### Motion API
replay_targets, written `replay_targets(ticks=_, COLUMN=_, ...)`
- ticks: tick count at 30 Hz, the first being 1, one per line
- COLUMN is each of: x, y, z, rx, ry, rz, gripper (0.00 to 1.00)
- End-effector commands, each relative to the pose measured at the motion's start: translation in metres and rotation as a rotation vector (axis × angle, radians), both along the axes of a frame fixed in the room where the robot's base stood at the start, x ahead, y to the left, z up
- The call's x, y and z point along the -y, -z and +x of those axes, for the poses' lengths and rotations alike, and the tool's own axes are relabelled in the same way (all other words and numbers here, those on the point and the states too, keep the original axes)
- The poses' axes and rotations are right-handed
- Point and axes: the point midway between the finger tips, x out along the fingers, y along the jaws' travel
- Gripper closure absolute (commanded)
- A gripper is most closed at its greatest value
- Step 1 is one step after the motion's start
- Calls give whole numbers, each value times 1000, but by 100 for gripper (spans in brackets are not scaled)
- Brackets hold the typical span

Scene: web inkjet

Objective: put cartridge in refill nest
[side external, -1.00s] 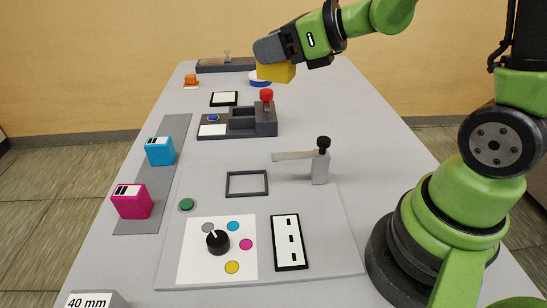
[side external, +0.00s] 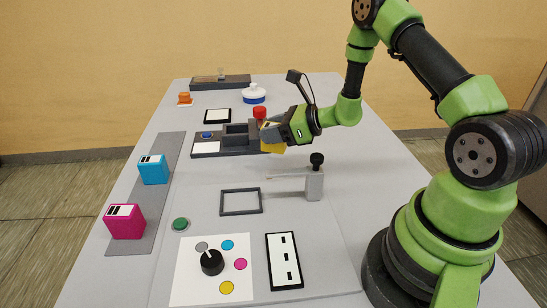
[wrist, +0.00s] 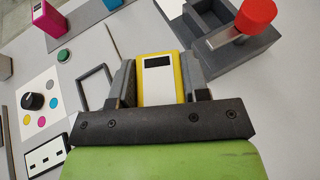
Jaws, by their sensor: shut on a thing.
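A yellow cartridge (side external: 274,148) with a white and black label is held between the fingers of my gripper (side external: 268,134). In the wrist view the cartridge (wrist: 158,82) sits between both dark fingers of my gripper (wrist: 160,76), label facing the camera. The refill nest appears to be the dark grey block (side external: 236,141) with an open recess and a red-knobbed lever (side external: 260,113). It shows at the top right of the wrist view (wrist: 262,46). My gripper is just right of the nest's right end in the side view and partly hides it. I cannot tell whether they touch.
Cyan (side external: 153,171) and magenta (side external: 126,222) cartridges stand on a grey strip at left. A clamp post with black knob (side external: 315,182) stands near a dark square frame (side external: 241,202). A dial panel (side external: 190,285) lies in front. A white-blue round container (side external: 254,94) stands behind.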

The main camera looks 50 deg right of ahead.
Motion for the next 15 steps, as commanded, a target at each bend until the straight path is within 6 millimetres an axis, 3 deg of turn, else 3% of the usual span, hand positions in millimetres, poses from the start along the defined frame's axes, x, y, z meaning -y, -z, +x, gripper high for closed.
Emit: replay_targets(ticks=15, x=0, y=62, z=0, rx=-1, ry=0, rz=0, gripper=84)
